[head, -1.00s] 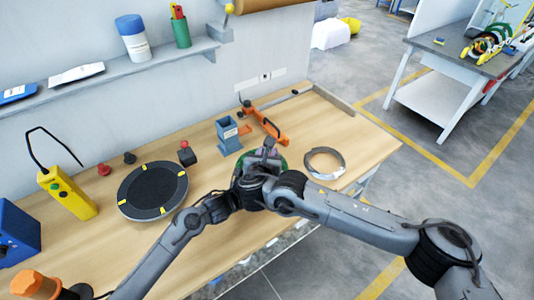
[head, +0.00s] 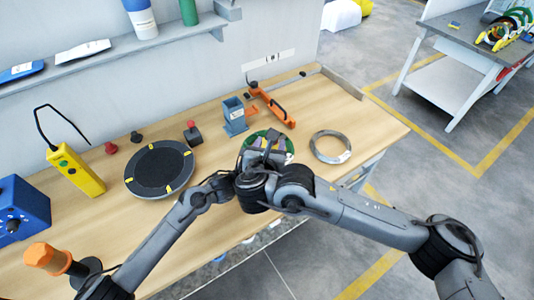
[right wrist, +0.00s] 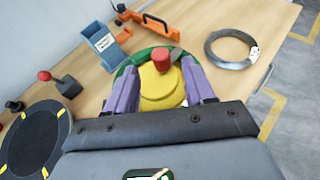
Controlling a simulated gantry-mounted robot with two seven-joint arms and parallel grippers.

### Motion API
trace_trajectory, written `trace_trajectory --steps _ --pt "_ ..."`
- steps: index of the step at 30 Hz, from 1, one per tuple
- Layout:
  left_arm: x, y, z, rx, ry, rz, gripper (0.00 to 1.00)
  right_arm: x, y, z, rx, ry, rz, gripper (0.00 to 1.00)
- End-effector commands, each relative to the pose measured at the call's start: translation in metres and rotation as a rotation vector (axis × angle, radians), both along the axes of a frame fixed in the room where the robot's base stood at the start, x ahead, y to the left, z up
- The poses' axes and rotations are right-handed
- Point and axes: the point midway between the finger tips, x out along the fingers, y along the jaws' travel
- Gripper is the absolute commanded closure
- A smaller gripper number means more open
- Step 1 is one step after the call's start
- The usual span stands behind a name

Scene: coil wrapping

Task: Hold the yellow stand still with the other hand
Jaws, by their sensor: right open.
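The yellow stand (right wrist: 160,92) shows in the right wrist view as a round yellow top with a red knob (right wrist: 161,60). A green ring (right wrist: 137,60) lies around it. My right gripper (right wrist: 161,75) is open, with one purple finger on each side of the yellow stand; I cannot tell whether they touch it. In the head view my right gripper (head: 266,143) is over the green ring (head: 287,145), and the arm hides most of the stand. My left arm comes in from the lower left, and its gripper is hidden around my right wrist.
A grey wire coil (head: 330,147) lies right of the stand. A blue-grey holder (head: 235,118) and an orange tool (head: 273,106) stand behind it. A black round plate (head: 159,168), a red-knobbed box (head: 193,134) and a yellow control box (head: 77,171) are at left.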

Motion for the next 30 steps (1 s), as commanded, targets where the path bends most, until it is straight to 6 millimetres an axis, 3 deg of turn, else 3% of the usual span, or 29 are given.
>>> trace_trajectory --steps 3,9,25,26,30 --pt "0.0 0.0 -0.001 0.001 0.002 0.0 1.0 -0.02 0.004 0.007 0.002 0.003 0.004 0.47" --pt "0.0 0.001 -0.001 0.001 0.002 0.001 1.0 -0.04 0.008 0.016 0.001 0.002 0.002 0.47" --pt "0.0 0.001 -0.001 0.002 0.002 0.001 1.0 -0.047 0.008 0.019 -0.001 0.0 0.0 0.47" --pt "0.0 0.001 -0.001 0.002 0.002 0.002 0.55 -0.047 0.008 0.019 -0.001 0.0 0.0 0.47" --pt "0.0 0.001 -0.001 0.001 0.002 0.001 0.34 -0.047 0.008 0.019 -0.001 0.0 0.0 0.47"
